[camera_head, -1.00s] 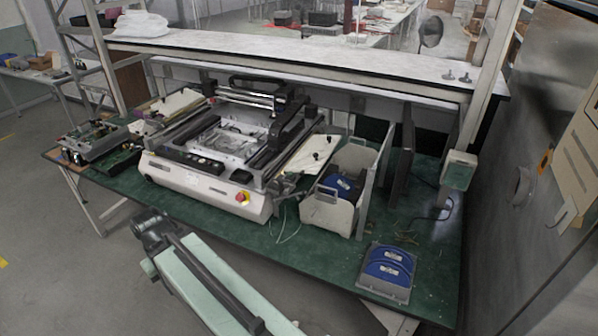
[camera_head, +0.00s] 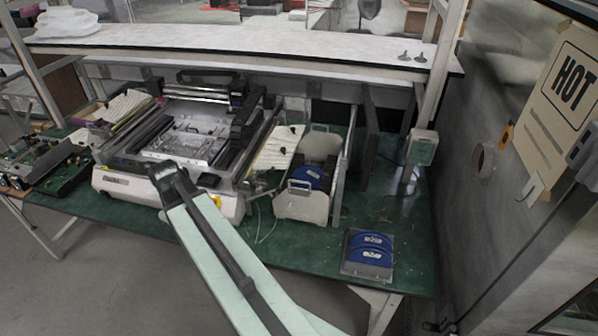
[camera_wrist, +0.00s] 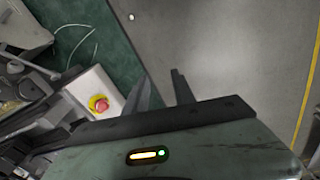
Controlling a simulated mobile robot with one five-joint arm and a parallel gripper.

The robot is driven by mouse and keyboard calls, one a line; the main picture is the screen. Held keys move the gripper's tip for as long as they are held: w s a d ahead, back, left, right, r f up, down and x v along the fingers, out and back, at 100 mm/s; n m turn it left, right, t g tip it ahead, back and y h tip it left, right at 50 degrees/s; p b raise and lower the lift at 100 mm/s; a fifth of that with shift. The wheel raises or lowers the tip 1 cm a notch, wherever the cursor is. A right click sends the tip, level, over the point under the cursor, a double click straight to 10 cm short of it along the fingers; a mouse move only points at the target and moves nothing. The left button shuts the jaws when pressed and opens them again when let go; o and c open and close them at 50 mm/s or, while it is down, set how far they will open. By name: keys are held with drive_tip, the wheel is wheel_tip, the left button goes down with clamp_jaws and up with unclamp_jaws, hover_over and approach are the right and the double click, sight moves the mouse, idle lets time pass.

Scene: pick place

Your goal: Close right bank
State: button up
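No part is labelled as the right bank. A white benchtop machine (camera_head: 128,184) stands on the green bench. At its right side are a tilted pale panel (camera_head: 277,148) and a white open-topped bin (camera_head: 301,207) holding a blue reel (camera_head: 307,177). My arm crosses the machine's front in the head view; the gripper's fingers cannot be made out there. In the wrist view my gripper (camera_wrist: 161,76) has two dark fingers apart with nothing between them. It is beside the machine's corner with the red emergency knob (camera_wrist: 101,105), above the bench edge and floor.
A grey holder with blue reels (camera_head: 368,254) lies near the bench's front right corner. A dark upright panel (camera_head: 366,135) stands behind the bin. A grey cabinet with a HOT sign (camera_head: 574,76) borders the right. Circuit boards (camera_head: 62,172) lie at left. Floor in front is clear.

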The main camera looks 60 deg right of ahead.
drive_tip(key=s+d+r+p, duration=0.2)
drive_tip(key=s+d+r, duration=0.1)
drive_tip(key=d, duration=0.7)
drive_tip(key=s+d+r+p, duration=0.1)
drive_tip(key=s+d+r, duration=0.15)
drive_tip(key=d, duration=0.65)
drive_tip(key=n+h+p, duration=0.2)
drive_tip(key=p, duration=0.1)
approach(301, 182)
drive_tip(key=b+x, duration=0.7)
drive_tip(key=x, duration=0.1)
drive_tip(key=shift+w+b, duration=0.1)
drive_tip(key=shift+b, duration=0.25)
drive_tip(key=shift+r, duration=0.15)
clamp_jaws()
